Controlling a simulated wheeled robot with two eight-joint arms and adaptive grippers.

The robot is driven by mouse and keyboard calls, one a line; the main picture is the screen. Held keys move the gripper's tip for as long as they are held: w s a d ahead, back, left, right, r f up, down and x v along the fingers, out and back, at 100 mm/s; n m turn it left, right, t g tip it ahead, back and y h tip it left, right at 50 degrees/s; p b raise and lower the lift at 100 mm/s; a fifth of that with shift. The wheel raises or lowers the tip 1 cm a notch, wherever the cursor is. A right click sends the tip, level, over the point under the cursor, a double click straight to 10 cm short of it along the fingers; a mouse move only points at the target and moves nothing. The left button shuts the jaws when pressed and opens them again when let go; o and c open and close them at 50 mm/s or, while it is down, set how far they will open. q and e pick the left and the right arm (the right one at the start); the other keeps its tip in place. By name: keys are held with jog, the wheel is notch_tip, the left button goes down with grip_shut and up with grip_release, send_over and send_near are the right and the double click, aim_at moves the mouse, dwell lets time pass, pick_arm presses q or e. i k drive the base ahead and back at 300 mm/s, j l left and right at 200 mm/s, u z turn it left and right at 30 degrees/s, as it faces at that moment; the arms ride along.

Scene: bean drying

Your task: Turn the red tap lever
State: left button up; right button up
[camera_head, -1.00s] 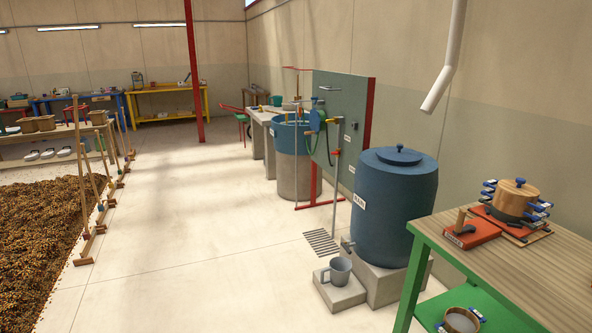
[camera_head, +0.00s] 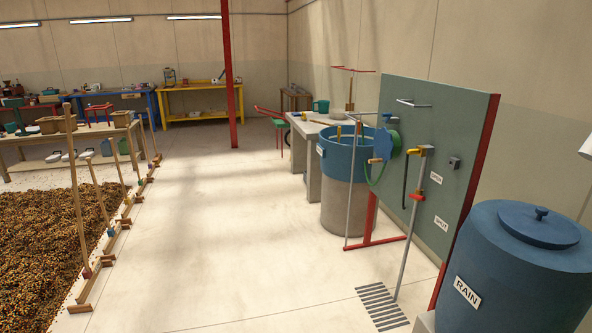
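A grey standpipe (camera_head: 405,250) rises from the floor in front of a green panel (camera_head: 452,150). A small red part (camera_head: 417,197), which may be the tap lever, sits on the upper pipe. The parts are too small to tell which way the lever points. Neither of my grippers is in view.
A blue barrel marked RAIN (camera_head: 520,275) stands close at the lower right. A floor grate (camera_head: 382,307) lies at the pipe's foot. Floor at centre left is clear.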

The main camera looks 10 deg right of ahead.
aim_at(414, 196)
jog(key=i+j+z, duration=0.15)
jog(key=i+z, duration=0.35)
jog(key=i, duration=0.15)
jog(key=i+j+z, duration=0.95)
jog(key=i+j, duration=0.1)
jog(key=i, duration=0.1)
